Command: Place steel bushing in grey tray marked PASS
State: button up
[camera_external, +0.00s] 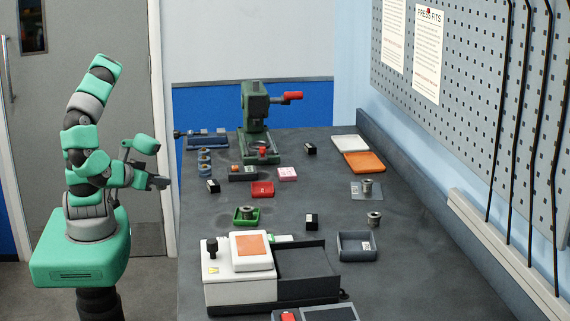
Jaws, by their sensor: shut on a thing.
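My gripper (160,182) is at the left, just off the bench's left edge and well away from the trays. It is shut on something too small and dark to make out. A grey tray (357,252) stands on the right side of the bench and looks empty; its small pale label is unreadable. Steel bushing-like rings show in three places: one (374,218) just behind the grey tray, one (366,186) on a flat grey plate, and one (246,212) in a green tray.
A white and black machine (240,280) fills the near left bench. A green press (256,120) with a red handle stands at the back. White (350,143) and orange (364,162) trays lie back right. A red tray (262,189) and small blocks sit mid-bench.

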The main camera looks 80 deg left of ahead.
jog(key=w+d+r+m+t+h+p, duration=0.1)
jog(key=w+d+r+m+h+p, duration=0.15)
jog(key=w+d, duration=0.55)
jog(key=w+d+r+m+t+h+p, duration=0.1)
jog(key=w+d+r+m+h, duration=0.25)
jog(key=w+d, duration=0.45)
jog(key=w+d+r+m+t+h+p, duration=0.1)
jog(key=w+d+r+m+h, duration=0.3)
jog(key=w, duration=0.7)
jog(key=m+h+p, duration=0.2)
jog(key=m+h, duration=0.1)
jog(key=h, duration=0.1)
send_over(339, 240)
notch_tip(339, 240, down, 7)
jog(key=shift+f+g+b, duration=0.3)
jog(key=shift+f+b, duration=0.65)
jog(key=shift+f, duration=0.95)
jog(key=shift+f+b, duration=0.3)
jog(key=shift+f, duration=0.3)
jog(key=o, duration=1)
